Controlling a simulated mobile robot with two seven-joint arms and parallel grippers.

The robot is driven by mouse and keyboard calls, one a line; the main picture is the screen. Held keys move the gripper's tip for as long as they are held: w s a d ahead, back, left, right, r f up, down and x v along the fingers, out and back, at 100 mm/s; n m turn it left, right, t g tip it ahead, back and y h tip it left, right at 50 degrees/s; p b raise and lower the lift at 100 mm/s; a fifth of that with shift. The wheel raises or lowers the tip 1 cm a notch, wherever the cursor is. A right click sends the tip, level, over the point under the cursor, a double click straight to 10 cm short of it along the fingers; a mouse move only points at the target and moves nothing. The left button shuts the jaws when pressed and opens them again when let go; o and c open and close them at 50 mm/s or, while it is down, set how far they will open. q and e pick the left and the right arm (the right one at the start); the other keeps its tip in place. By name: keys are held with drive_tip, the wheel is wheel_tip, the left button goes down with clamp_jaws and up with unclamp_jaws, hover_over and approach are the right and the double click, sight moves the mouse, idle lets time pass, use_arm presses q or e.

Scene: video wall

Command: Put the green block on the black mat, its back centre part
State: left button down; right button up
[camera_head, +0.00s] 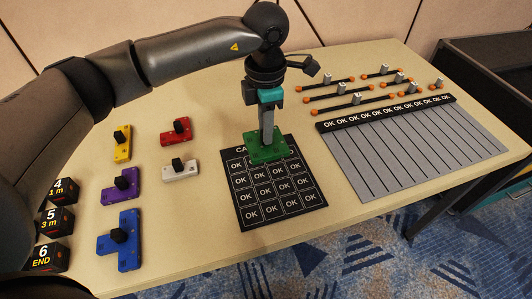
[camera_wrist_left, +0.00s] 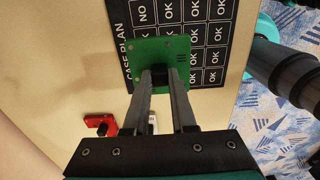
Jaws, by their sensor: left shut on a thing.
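The green block (camera_head: 268,149) is a flat green plate with a knob, at the back middle part of the black mat (camera_head: 250,220). My left gripper (camera_head: 267,136) points down over it and is shut on its knob. The left wrist view shows the green block (camera_wrist_left: 160,58) between the fingertips (camera_wrist_left: 160,76), covering part of the black mat (camera_wrist_left: 228,30) and its grid of OK cells. Whether the block touches the mat or hangs just above it I cannot tell. My right gripper is not in view.
Yellow (camera_head: 122,145), purple (camera_head: 120,187), blue (camera_head: 119,242), red (camera_head: 176,132) and white (camera_head: 180,171) blocks stand left of the mat. Numbered black boxes (camera_head: 53,222) are at the left edge. A grey striped board (camera_head: 415,150) and orange-ended rods (camera_head: 350,98) lie right.

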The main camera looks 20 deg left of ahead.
use_arm(q)
wheel_tip(320, 180, down, 7)
drive_tip(key=shift+r+b, duration=0.1)
drive_tip(key=shift+b, duration=0.6)
drive_tip(key=shift+f, duration=0.2)
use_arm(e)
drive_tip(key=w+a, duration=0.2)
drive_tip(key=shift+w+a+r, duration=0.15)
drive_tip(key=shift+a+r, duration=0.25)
use_arm(q)
drive_tip(key=shift+f, duration=0.1)
drive_tip(key=c, duration=0.7)
unclamp_jaws()
drive_tip(key=shift+c, duration=0.2)
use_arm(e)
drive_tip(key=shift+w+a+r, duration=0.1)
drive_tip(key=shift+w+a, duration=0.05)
